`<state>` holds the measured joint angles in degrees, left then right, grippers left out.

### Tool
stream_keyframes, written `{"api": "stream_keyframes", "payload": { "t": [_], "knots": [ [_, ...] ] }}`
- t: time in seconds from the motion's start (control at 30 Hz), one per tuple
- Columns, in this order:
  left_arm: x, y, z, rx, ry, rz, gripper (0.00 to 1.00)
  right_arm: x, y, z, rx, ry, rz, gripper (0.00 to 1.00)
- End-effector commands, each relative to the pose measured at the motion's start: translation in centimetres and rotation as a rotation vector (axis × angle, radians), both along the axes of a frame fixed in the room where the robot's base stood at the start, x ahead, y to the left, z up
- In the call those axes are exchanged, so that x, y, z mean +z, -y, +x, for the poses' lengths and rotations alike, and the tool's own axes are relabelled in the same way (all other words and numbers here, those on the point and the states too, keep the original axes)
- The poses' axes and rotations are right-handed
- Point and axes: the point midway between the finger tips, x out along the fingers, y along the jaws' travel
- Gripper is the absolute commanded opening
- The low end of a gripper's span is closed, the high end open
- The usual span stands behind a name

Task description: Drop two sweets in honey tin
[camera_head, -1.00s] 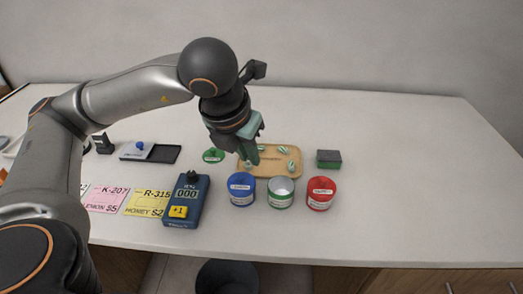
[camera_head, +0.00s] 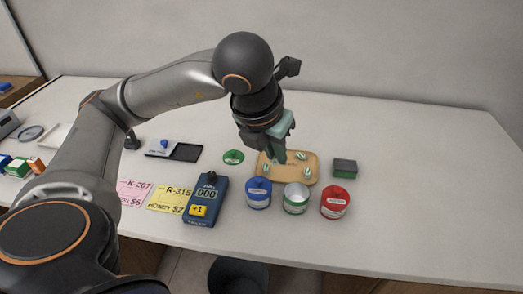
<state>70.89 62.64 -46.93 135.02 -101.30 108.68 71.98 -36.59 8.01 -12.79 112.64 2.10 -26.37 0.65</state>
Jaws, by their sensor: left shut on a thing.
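A tan wooden tray (camera_head: 288,181) holds several small green-and-white sweets, such as one at the right (camera_head: 308,171) and one at the left (camera_head: 265,168). My left gripper (camera_head: 279,157) points down over the tray's left part, shut on a sweet that its fingers mostly hide. In front of the tray stand three tins: a closed blue tin (camera_head: 258,194), an open, empty-looking tin with a green band (camera_head: 296,198), and a closed red tin (camera_head: 335,203). Their labels are too small to read. A green lid (camera_head: 233,157) lies left of the tray. My right gripper is out of view.
A blue counter device (camera_head: 206,201) reads 000 and has a yellow +1 button. Left of it lie a yellow honey price card (camera_head: 170,199) and a pink card (camera_head: 134,192). A dark-topped green box (camera_head: 344,168) stands right of the tray. The counter's right side is clear.

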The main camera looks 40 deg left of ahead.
Motion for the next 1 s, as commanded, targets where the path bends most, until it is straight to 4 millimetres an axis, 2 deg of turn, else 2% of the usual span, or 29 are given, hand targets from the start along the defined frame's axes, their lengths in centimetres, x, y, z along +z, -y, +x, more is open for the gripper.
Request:
{"api": "stream_keyframes", "payload": {
  "t": [0.03, 0.1, 0.37, 0.83, 1.0],
  "knots": [
    [1.1, 0.2, 0.8, -0.002, -0.008, -0.003, 0.00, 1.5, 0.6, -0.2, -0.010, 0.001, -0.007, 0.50],
    [1.3, 0.4, 1.8, 0.000, -0.009, -0.002, 0.00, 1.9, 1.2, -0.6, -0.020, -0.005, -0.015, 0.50],
    [0.8, 0.4, 3.5, 0.009, -0.010, 0.002, 0.00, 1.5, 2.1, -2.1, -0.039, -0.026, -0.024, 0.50],
    [-4.2, 0.4, 3.5, 0.009, -0.010, 0.002, 0.00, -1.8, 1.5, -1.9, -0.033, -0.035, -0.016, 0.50],
    [-5.2, 0.4, 3.6, 0.009, -0.009, 0.002, 0.00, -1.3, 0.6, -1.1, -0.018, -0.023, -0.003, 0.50]
  ]
}}
